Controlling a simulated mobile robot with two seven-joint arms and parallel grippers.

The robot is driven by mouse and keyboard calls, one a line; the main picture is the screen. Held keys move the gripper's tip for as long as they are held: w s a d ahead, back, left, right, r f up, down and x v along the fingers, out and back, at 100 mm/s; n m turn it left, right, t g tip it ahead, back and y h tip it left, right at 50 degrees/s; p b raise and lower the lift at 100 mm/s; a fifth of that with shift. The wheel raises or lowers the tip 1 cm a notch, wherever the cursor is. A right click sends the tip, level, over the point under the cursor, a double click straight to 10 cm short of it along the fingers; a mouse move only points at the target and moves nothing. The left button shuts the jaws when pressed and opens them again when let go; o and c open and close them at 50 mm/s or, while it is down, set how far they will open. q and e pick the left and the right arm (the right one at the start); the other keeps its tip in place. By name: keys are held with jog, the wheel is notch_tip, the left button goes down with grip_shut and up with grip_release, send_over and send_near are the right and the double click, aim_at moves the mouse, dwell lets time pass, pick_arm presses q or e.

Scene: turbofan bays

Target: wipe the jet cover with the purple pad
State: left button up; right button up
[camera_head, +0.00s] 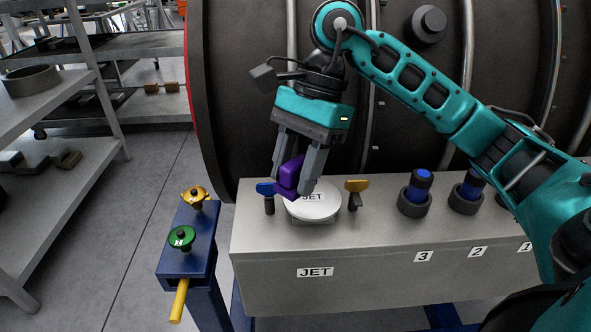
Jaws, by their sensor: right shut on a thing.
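The jet cover (314,207) is a round white disc marked JET on top of the grey box (345,257), near its left end. My right gripper (297,184) points down over the cover's left side. It is shut on the purple pad (289,175). The pad's lower end is at the left part of the cover; I cannot tell whether it touches. The fingers and pad hide part of the cover's back left edge. My left gripper is not in view.
A blue-ended latch (268,203) and a yellow-ended latch (356,195) flank the cover. Black holders with blue tops (417,190) stand to the right. A blue stand (189,249) with yellow and green knobs is at the left. The dark engine body (240,100) rises behind.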

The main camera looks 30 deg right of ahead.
aim_at(290, 166)
jog(key=shift+r+p, duration=0.4)
jog(key=shift+r, duration=0.5)
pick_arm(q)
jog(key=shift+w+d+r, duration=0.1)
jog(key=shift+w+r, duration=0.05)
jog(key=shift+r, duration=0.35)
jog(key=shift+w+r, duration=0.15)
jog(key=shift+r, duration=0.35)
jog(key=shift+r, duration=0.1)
pick_arm(e)
jog(key=shift+r+p, duration=1.1)
jog(key=shift+r, duration=0.45)
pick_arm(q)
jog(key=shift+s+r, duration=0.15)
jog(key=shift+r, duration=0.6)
pick_arm(e)
jog(key=shift+f, duration=0.1)
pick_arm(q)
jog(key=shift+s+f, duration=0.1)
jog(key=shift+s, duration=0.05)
